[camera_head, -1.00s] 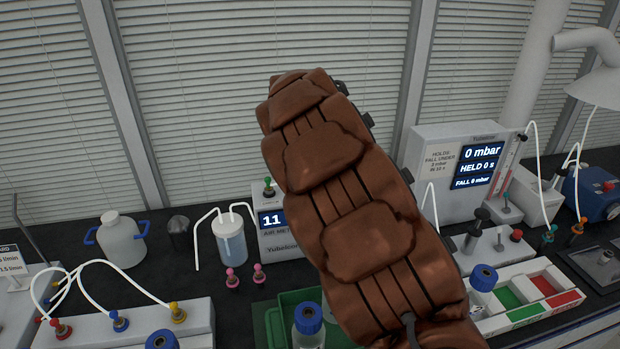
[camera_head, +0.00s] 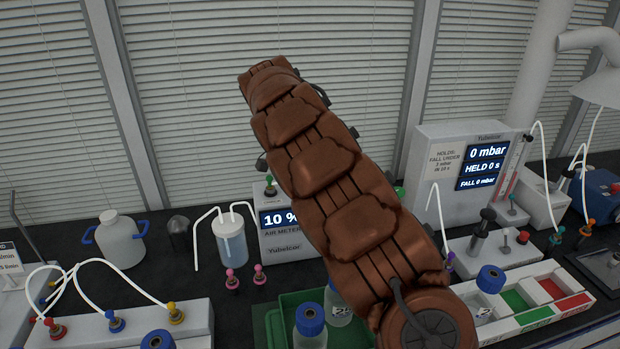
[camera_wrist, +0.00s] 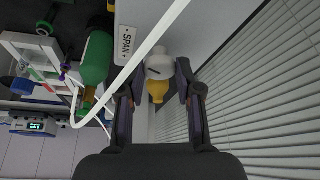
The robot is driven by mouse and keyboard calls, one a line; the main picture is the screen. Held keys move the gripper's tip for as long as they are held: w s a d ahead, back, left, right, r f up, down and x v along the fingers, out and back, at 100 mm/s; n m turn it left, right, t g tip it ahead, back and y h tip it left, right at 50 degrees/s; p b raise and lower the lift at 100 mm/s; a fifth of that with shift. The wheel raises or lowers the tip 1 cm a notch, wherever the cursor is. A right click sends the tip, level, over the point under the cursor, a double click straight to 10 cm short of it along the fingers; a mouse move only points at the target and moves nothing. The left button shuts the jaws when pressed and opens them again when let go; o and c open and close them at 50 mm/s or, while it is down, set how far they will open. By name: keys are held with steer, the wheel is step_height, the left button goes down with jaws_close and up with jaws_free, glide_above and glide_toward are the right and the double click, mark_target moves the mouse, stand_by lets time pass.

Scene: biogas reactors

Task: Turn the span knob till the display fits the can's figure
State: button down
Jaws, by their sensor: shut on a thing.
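The air meter (camera_head: 290,243) stands on the bench in the head view. Its lit display (camera_head: 280,219) reads 10 %, and my arm hides the meter's right part. In the wrist view the SPAN label (camera_wrist: 126,44) is on the meter's pale face, beside a white knob (camera_wrist: 159,66) with a dark mark. My gripper (camera_wrist: 160,76) is shut on this span knob, one finger on each side. A yellow part (camera_wrist: 158,92) shows between the fingers. A green can (camera_wrist: 97,60) stands left of the label; its figure is not readable here. My gripper is hidden in the head view.
A thin white tube (camera_wrist: 150,45) crosses close to my gripper in the wrist view. A clear jar (camera_head: 230,243) with tubes stands left of the meter. A green tray (camera_head: 272,325) with blue-capped bottles (camera_head: 310,318) is in front. Window blinds are behind.

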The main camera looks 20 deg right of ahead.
steer(key=shift+m, duration=0.5)
steer(key=c, duration=0.8)
jaws_free()
steer(key=shift+o, duration=0.2)
steer(key=v, duration=0.7)
steer(key=shift+r, duration=0.2)
steer(key=shift+w+a, duration=0.1)
steer(key=shift+w, duration=0.05)
